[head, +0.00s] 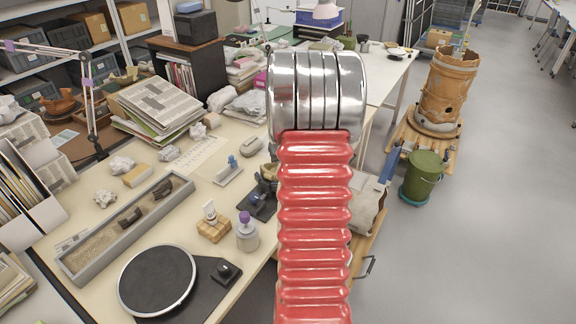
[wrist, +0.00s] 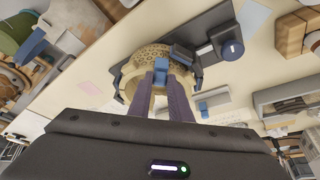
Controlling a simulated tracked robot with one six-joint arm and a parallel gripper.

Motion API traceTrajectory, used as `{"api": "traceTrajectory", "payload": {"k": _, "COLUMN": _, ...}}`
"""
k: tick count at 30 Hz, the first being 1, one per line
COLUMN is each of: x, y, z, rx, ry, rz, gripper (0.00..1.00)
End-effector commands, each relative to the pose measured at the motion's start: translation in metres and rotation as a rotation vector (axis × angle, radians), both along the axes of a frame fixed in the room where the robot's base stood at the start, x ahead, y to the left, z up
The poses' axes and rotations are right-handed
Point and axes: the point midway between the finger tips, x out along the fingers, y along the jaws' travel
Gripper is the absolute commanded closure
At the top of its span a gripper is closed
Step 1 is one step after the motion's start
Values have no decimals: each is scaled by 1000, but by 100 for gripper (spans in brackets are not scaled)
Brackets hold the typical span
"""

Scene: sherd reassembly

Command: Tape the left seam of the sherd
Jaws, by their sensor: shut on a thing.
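The sherd (wrist: 148,58) is a curved, tan piece with a net-like pattern on its surface. In the wrist view it sits in a dark holder with clamp arms (wrist: 184,51) at its sides. My gripper (wrist: 162,82) points at the sherd, its two purple fingers close together over the near part of it. The fingers are shut on a small blue piece (wrist: 161,68), seemingly tape, in front of the sherd's surface. I cannot tell whether it touches the sherd. The fingers hide part of the near rim and seam. In the head view my arm hides the gripper.
The dark holder base has a round knob (wrist: 232,49). In the head view a black turntable (head: 157,281), a long grey tray (head: 128,226) and a purple-capped bottle (head: 246,235) stand on the bench. Crumpled paper and folders crowd its left and back. Open floor lies right.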

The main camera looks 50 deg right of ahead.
Motion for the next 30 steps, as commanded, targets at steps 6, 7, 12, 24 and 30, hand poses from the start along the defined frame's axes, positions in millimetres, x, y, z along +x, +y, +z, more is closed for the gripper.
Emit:
{"api": "traceTrajectory", "payload": {"k": 6, "x": 0, "y": 0, "z": -1, "rx": 0, "ry": 0, "rz": 0, "gripper": 91}}
{"api": "traceTrajectory", "payload": {"k": 7, "x": 0, "y": 0, "z": -1, "rx": 0, "ry": 0, "rz": 0, "gripper": 91}}
{"api": "traceTrajectory", "payload": {"k": 12, "x": 0, "y": 0, "z": -1, "rx": 0, "ry": 0, "rz": 0, "gripper": 91}}
{"api": "traceTrajectory", "payload": {"k": 24, "x": 0, "y": 0, "z": -1, "rx": 0, "ry": 0, "rz": 0, "gripper": 60}}
{"api": "traceTrajectory", "payload": {"k": 30, "x": 0, "y": 0, "z": -1, "rx": 0, "ry": 0, "rz": 0, "gripper": 60}}
